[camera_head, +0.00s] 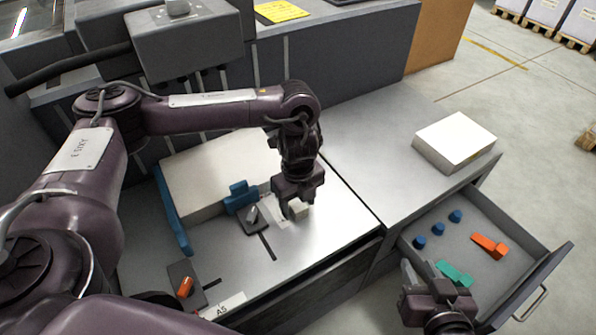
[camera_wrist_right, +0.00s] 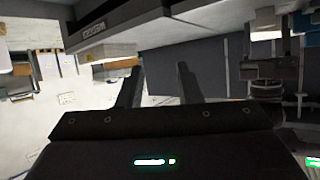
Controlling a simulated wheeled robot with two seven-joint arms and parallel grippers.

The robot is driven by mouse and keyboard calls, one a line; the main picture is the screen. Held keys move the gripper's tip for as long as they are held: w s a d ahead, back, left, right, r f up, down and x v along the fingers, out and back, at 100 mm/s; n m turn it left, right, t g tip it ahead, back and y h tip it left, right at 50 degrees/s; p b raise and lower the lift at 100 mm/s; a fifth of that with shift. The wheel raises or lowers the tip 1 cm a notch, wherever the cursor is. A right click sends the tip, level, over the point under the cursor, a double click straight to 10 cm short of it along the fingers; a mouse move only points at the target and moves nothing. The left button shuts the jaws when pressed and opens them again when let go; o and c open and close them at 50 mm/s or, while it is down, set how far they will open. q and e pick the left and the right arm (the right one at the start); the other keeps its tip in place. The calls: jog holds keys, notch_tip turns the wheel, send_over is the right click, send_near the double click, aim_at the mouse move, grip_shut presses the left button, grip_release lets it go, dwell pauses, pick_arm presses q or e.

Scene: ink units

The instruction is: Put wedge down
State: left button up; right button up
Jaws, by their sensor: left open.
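My left gripper (camera_head: 299,203) points down at the worktop, its jaws apart, at a small pale block (camera_head: 299,210) that is partly hidden by the fingers. I cannot tell whether this block is the wedge. In the head view my right gripper (camera_head: 432,292) is over the near left part of the open drawer (camera_head: 420,256). Its two fingers stand apart with nothing between them in the right wrist view (camera_wrist_right: 158,82). A green piece (camera_head: 455,273) lies in the drawer just beyond it, and an orange piece (camera_head: 489,246) lies further right.
Several blue cylinders (camera_head: 438,229) stand in the drawer. A blue bracket (camera_head: 240,197) and a grey piece (camera_head: 252,214) are left of my left gripper. An orange piece (camera_head: 185,287) sits at the near left. A paper stack (camera_head: 455,138) is on the right counter, which is otherwise clear.

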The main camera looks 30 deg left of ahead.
aim_at(298, 204)
pick_arm(q)
notch_tip(298, 204, up, 4)
jog(key=shift+f+p, duration=0.2)
jog(key=shift+p, duration=0.85)
notch_tip(298, 204, up, 7)
jog(key=p, duration=0.4)
pick_arm(e)
jog(key=s+d+f+g+h, duration=0.4)
jog(key=s+d+f+g, duration=0.3)
jog(key=s+f+g, duration=0.1)
jog(key=s+g, duration=0.1)
jog(key=s, duration=0.1)
jog(key=shift+s+d+f+m+h, duration=0.25)
jog(key=shift+s+f+m+h, duration=0.05)
jog(key=shift+s+m, duration=0.1)
